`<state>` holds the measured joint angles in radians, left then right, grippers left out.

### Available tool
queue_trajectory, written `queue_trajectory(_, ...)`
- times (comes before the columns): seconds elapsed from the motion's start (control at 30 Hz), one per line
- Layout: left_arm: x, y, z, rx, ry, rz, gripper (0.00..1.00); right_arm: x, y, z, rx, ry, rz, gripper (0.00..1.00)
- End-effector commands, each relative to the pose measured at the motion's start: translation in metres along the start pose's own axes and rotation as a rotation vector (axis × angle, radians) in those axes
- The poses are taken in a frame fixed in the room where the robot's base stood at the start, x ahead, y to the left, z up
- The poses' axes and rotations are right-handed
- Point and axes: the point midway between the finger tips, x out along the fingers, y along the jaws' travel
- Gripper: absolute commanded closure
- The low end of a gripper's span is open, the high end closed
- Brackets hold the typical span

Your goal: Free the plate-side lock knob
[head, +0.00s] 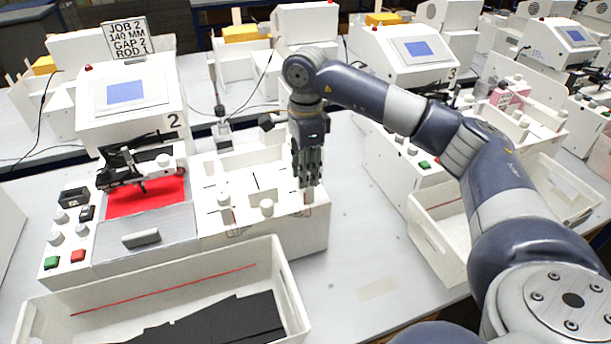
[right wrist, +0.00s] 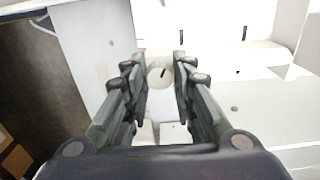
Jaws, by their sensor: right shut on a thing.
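My right gripper (head: 308,184) points down at the right end of the white block of machine 2 (head: 290,238). In the right wrist view its fingers (right wrist: 163,72) are around a round white knob (right wrist: 160,76) with a dark mark on its top, and the gripper is shut on it. In the head view the fingers mostly hide this knob. Two other white knobs stand on the block, one at the left (head: 223,199) and one in the middle (head: 266,208). I cannot tell from a label which is the plate-side one. My left gripper is not in view.
Machine 2 has a red bed (head: 146,198), a grey-handled front plate (head: 150,262), and green (head: 51,263) and red (head: 78,255) buttons. A white bin (head: 290,285) with dark sheets and a red rod stands in front.

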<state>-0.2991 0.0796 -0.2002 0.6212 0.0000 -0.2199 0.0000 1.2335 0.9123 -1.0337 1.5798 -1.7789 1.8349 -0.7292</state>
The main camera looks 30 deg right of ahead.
Motion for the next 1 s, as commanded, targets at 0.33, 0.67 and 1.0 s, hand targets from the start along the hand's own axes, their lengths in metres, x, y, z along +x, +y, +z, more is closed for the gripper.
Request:
queue_trajectory(0.33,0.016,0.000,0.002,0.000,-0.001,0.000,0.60,-0.001,-0.002,-0.001,-0.283,-0.001,-0.007,1.00)
queue_trajectory(0.67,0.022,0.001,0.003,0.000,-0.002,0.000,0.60,-0.002,-0.001,-0.001,-0.441,-0.001,-0.008,1.00)
queue_trajectory(1.0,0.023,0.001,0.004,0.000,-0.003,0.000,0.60,-0.003,-0.002,-0.001,-0.484,-0.001,-0.009,1.00)
